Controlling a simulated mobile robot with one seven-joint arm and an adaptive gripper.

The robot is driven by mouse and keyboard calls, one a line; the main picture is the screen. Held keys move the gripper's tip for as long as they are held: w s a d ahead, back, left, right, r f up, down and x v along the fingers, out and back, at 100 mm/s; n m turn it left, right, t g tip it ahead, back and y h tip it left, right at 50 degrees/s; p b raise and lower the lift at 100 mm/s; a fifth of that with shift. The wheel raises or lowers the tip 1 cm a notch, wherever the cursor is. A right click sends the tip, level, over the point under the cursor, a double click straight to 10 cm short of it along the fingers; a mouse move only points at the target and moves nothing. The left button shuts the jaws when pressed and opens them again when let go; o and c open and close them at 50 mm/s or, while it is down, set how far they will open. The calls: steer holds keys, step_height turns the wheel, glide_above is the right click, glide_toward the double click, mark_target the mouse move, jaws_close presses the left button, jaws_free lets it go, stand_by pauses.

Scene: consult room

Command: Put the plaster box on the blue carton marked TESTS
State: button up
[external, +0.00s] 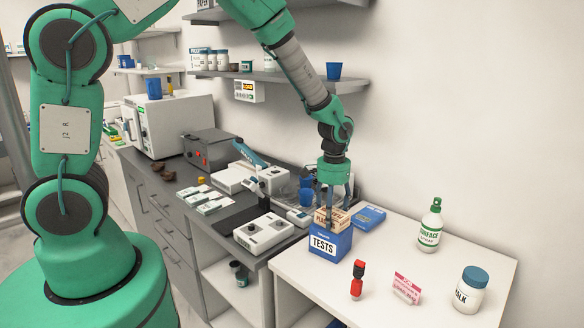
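The plaster box (324,224), small and beige with dark lettering partly covered, sits at the top of the blue carton (328,246) marked TESTS. It looks level and in line with the carton; whether it rests fully on it or is just above it I cannot tell. The carton stands upright at the left end of the white table. My gripper (333,212) points straight down at the plaster box, with its dark fingers reaching to the box. One finger crosses the front of it. Whether the fingers press on the box is too small to tell.
A flat blue box (369,217) lies just behind the carton. A red-and-black item (357,280), a pink-and-white card (407,288), a white jar (471,290) and a spray bottle (431,226) stand on the white table (312,284). Lab devices crowd the grey counter to the left.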

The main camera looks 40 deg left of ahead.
steer(key=shift+o, duration=1.2)
step_height(320, 180, up, 12)
steer(key=shift+r, duration=0.15)
